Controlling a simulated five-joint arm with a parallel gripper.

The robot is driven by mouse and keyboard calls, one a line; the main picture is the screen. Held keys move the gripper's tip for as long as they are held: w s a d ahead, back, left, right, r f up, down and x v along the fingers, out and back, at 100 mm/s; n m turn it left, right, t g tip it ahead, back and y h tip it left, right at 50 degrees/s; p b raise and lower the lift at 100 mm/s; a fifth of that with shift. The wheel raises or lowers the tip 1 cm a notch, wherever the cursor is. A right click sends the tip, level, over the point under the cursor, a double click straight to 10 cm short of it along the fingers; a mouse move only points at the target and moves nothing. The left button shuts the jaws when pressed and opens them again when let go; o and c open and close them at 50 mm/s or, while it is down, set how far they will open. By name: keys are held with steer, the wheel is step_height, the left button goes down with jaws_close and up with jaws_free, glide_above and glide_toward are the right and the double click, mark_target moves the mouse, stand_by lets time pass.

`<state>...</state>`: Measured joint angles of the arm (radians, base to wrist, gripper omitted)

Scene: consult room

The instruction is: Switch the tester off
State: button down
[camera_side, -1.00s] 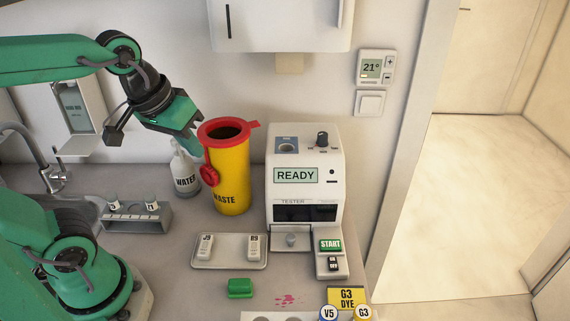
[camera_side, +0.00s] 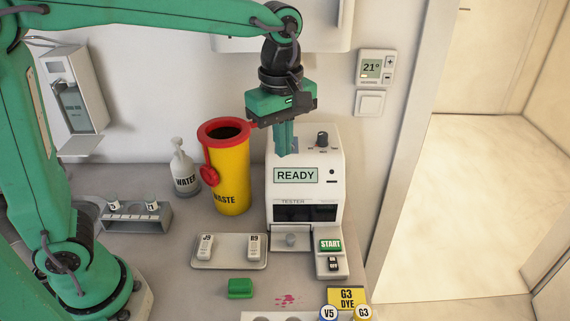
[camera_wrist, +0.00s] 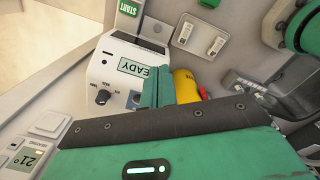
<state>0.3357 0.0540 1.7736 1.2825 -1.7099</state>
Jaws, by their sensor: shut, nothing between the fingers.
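The white tester (camera_side: 330,170) stands on the counter against the wall, its display (camera_side: 296,175) reading READY. A black knob (camera_side: 322,139) sits on its top right. A green START button (camera_side: 330,246) and a small black OFF switch (camera_side: 333,264) are on its front foot. My gripper (camera_side: 283,150) is shut and empty, pointing down at the tester's top left, in front of the well there. In the wrist view the tester (camera_wrist: 115,62), its knob (camera_wrist: 102,97) and the START button (camera_wrist: 129,8) show; the OFF switch is not visible there.
A yellow waste bin (camera_side: 230,180) with a red rim stands just left of the tester, a water bottle (camera_side: 185,175) beyond it. A tray (camera_side: 229,262) with two cassettes lies in front. A thermostat (camera_side: 375,67) is on the wall at right. Pink spots mark the counter.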

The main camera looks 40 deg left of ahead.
steer(key=w+d+f+n+g+y, duration=0.1)
steer(key=w+d+f+n, duration=0.1)
steer(key=d+f+n, duration=0.2)
steer(key=w+d+f+n+g+y, duration=0.1)
steer(key=d+f+n, duration=0.4)
steer(key=d, duration=0.5)
steer(key=shift+w+d+n+g, duration=0.15)
steer(key=shift+w+n+g, duration=0.45)
steer(key=shift+w+n, duration=0.5)
steer(key=shift+s+f, duration=0.1)
steer(key=shift+s, duration=0.1)
glide_above(330, 268)
steer(key=w, duration=0.1)
step_height(330, 268, down, 11)
steer(key=shift+d+f, duration=0.1)
steer(key=shift+f, duration=0.1)
steer(key=shift+d+f, duration=0.15)
steer(key=shift+f, duration=0.8)
